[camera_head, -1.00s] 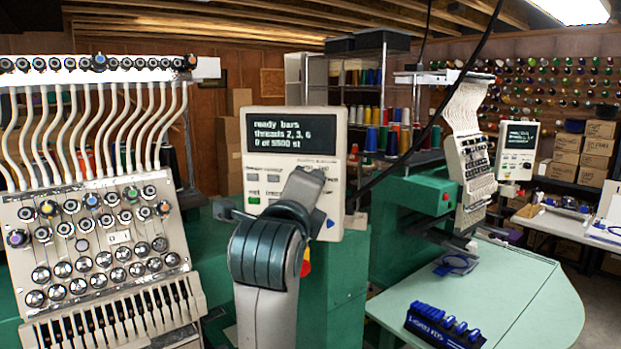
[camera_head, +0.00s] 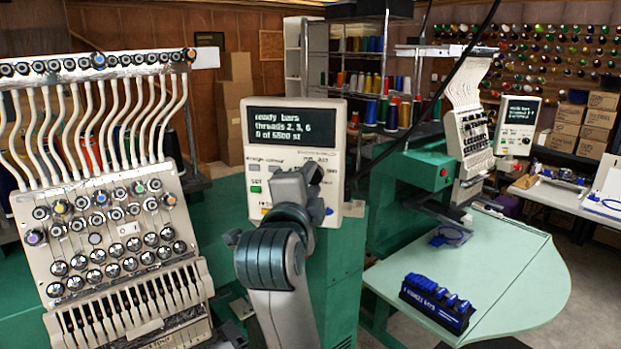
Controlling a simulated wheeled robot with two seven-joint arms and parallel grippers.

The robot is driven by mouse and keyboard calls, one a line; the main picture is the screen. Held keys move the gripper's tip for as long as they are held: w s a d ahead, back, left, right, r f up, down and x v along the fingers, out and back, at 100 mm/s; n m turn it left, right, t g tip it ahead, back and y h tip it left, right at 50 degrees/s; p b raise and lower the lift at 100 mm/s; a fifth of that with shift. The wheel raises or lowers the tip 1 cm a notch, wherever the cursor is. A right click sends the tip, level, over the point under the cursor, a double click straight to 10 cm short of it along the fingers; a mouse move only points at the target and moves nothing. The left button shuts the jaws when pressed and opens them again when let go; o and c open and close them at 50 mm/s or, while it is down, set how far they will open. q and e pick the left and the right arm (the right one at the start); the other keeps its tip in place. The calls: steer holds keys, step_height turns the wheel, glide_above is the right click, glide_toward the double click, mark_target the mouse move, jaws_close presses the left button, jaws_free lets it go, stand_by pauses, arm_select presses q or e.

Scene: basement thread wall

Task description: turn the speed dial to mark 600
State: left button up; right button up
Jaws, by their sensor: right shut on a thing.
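The control panel (camera_head: 227,135) is a cream box with a dark screen, on the green embroidery machine left of centre. My right gripper (camera_head: 312,173) is against the panel's lower right face, shut on the speed dial. The gripper hides the dial, and I cannot read its pointer or the mark it stands at. Small print shows just above the gripper, too blurred to read. A green button (camera_head: 255,189) and a blue arrow button (camera_head: 329,211) stay visible beside the gripper. My left gripper is not in view.
A thread-tension head (camera_head: 120,235) with many knobs and white tubes stands at left. A second machine head (camera_head: 468,140) stands right of the panel. A dark cable hangs diagonally right of the panel.

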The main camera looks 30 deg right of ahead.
steer(key=o, duration=1.1)
steer(key=b+v, duration=1.2)
steer(key=v, duration=0.5)
steer(key=shift+s+a, duration=0.1)
steer(key=shift+a, duration=0.15)
